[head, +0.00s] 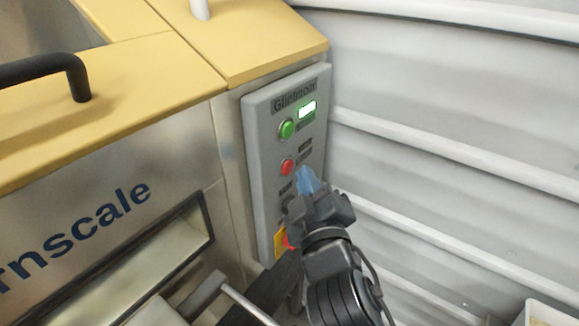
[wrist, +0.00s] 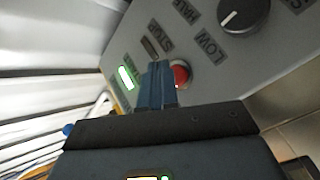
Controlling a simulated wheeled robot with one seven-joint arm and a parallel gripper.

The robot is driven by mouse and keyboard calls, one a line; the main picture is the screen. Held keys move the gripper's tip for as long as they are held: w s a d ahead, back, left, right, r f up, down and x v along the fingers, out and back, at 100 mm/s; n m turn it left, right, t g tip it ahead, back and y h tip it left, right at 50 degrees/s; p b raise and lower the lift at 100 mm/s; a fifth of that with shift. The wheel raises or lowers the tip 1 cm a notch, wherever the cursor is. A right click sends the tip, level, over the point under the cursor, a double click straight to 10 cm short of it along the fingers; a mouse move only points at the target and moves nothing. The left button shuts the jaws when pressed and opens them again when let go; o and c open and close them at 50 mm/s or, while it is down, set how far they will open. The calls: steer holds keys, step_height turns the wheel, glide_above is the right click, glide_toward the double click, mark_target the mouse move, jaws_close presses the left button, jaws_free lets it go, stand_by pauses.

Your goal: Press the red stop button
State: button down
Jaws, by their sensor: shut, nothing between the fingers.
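The red stop button (head: 287,167) is a round button on the grey control panel (head: 262,160), below a green button (head: 286,129). My gripper (head: 305,177) is shut and empty, its blue fingertips just below and right of the red button in the head view. In the wrist view the closed fingers (wrist: 157,84) lie beside the red button (wrist: 181,74) and cover part of its left side. I cannot tell whether the fingertips touch the button or the panel. The green button is not visible in the wrist view.
A lit display (head: 307,110) sits at the panel's top right. A dial knob (wrist: 241,14) shows in the wrist view. The hopper's metal front (head: 100,215) and yellow top (head: 130,80) are to the left. A white ribbed wall (head: 450,110) stands close on the right.

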steer(key=shift+a, duration=0.15)
steer(key=shift+w+a+b, duration=0.2)
steer(key=shift+b, duration=0.1)
steer(key=shift+w+a+b, duration=0.25)
steer(key=shift+a+b, duration=0.05)
steer(key=shift+a, duration=0.05)
stand_by(0.9)
steer(key=shift+s+d, duration=0.1)
steer(key=shift+s+d+p, duration=0.4)
steer(key=shift+d+p, duration=0.15)
steer(key=shift+d, duration=0.05)
steer(key=shift+d, duration=0.1)
steer(key=s+d+p, duration=0.1)
steer(key=d+p, duration=0.1)
steer(key=s+d+p, duration=0.1)
steer(key=d, duration=0.1)
steer(key=shift+s+p, duration=0.35)
